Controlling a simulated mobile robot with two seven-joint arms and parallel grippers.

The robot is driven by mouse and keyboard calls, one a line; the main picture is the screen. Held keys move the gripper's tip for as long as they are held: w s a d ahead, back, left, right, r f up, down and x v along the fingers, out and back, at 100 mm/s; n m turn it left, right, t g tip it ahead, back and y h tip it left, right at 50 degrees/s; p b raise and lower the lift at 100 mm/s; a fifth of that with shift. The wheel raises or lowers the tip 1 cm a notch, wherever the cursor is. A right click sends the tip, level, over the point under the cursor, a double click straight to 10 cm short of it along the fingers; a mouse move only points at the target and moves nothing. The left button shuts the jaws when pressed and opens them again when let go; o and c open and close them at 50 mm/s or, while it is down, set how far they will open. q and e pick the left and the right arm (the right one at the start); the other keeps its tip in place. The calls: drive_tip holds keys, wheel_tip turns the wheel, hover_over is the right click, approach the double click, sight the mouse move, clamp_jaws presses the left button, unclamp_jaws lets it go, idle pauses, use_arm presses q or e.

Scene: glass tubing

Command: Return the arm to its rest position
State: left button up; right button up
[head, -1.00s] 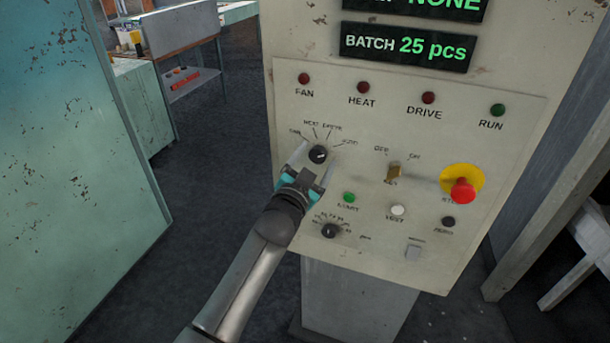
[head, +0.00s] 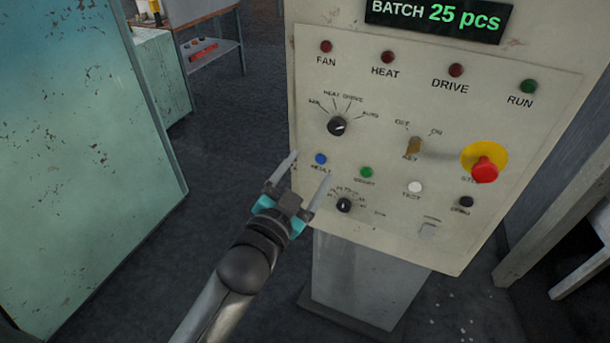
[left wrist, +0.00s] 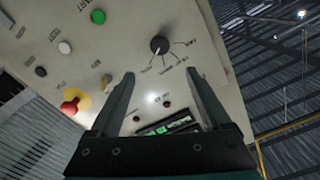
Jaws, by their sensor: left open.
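My left gripper (head: 306,178) is open and empty in the head view. It is in front of the lower left part of the control panel (head: 400,185), apart from the knobs. The black selector knob (head: 338,126) is above it, and it also shows in the left wrist view (left wrist: 159,45), beyond the open fingers (left wrist: 160,92). A blue button (head: 320,159) shows between the fingertips in the head view. A second black knob (head: 344,205) is just right of the gripper. My right gripper is not in view.
A red stop button (head: 484,168) on a yellow disc is at the panel's right. A key switch (head: 413,147) sits mid-panel. A green cabinet (head: 90,160) stands at the left, with open dark floor (head: 225,130) between. A grey post (head: 560,190) is at the right.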

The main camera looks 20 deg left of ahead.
use_arm(q)
drive_tip(key=shift+s, duration=0.35)
drive_tip(key=s+f+n+g+b, duration=0.1)
drive_tip(key=s+f+g+b, duration=0.2)
drive_tip(key=f, duration=1.1)
drive_tip(key=s+f+g+b, duration=0.3)
drive_tip(key=s+f, duration=0.1)
drive_tip(key=f, duration=1.1)
drive_tip(key=s+f+n+g+b, duration=0.1)
drive_tip(key=s+f+g+b, duration=0.2)
drive_tip(key=f, duration=1.1)
drive_tip(key=s+f+g+b, duration=0.3)
drive_tip(key=s+f+g, duration=0.1)
drive_tip(key=s+f, duration=0.8)
drive_tip(key=s+a+f+n+g+b, duration=0.1)
drive_tip(key=s+f+g+b, duration=0.3)
drive_tip(key=s+f, duration=0.8)
drive_tip(key=s, duration=0.5)
drive_tip(key=shift+s+a+f+y, duration=0.25)
drive_tip(key=shift+s+y, duration=0.05)
drive_tip(key=shift+s, duration=0.1)
